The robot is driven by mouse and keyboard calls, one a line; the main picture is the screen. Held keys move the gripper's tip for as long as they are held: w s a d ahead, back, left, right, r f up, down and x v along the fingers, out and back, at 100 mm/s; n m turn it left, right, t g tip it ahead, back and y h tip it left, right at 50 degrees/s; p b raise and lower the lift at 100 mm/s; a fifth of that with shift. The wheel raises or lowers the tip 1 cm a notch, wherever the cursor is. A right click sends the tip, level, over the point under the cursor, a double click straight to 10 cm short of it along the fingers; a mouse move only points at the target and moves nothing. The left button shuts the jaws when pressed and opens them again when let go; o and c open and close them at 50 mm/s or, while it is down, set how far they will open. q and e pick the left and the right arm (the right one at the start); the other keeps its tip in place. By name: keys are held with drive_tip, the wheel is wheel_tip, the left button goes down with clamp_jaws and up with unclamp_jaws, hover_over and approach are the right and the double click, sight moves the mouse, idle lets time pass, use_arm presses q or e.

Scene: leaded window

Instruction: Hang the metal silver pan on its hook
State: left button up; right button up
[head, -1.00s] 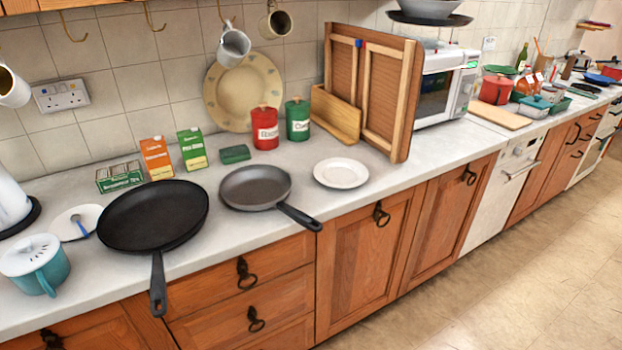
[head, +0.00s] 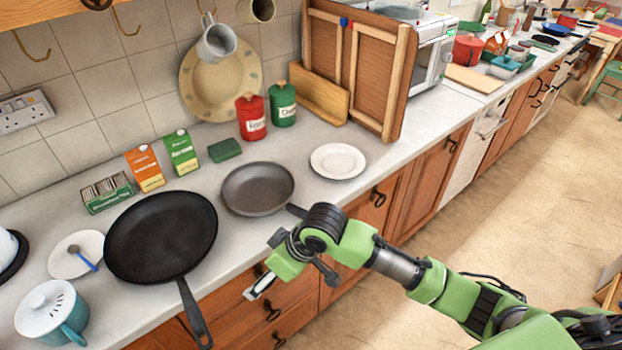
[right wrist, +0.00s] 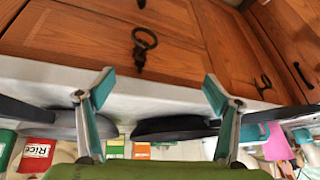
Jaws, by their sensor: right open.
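The silver-grey metal pan (head: 258,188) lies flat on the counter, right of the larger black pan (head: 160,236). Its dark handle points toward the front edge and is partly hidden by my right arm. Two empty brass hooks (head: 126,20) (head: 32,50) hang under the cabinet at upper left. My right gripper (head: 258,286) is in front of the drawers, below the counter edge and apart from both pans. In the right wrist view, the open, empty gripper (right wrist: 158,92) faces the counter edge, with the grey pan (right wrist: 60,131) at left. My left gripper is not in view.
Mugs (head: 216,42) hang on other hooks. A white plate (head: 338,161), canisters (head: 251,118), cartons (head: 145,168), a teal lidded pot (head: 52,312) and a leaning wooden panel (head: 362,70) occupy the counter.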

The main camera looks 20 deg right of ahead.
drive_tip(key=w+d+r+h, duration=0.1)
drive_tip(key=w+d+r, duration=0.2)
drive_tip(key=r, duration=0.2)
drive_tip(key=m+h, duration=0.1)
drive_tip(key=h, duration=0.1)
approach(301, 211)
drive_tip(key=shift+w+d+g+p, duration=0.15)
drive_tip(key=shift+w+g+p, duration=0.1)
drive_tip(key=shift+g+p, duration=0.15)
drive_tip(key=b+x, duration=0.6)
drive_tip(key=b, duration=0.1)
drive_tip(key=shift+f, duration=0.2)
drive_tip(key=shift+w+f, duration=0.1)
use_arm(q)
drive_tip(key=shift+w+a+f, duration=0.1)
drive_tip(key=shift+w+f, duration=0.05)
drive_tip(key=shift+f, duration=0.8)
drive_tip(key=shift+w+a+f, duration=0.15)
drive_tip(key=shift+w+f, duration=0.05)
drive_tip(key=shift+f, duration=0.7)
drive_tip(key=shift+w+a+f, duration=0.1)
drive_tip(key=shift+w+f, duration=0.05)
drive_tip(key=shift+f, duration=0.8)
use_arm(e)
drive_tip(key=shift+x, duration=1.6)
drive_tip(key=shift+w, duration=0.1)
clamp_jaws()
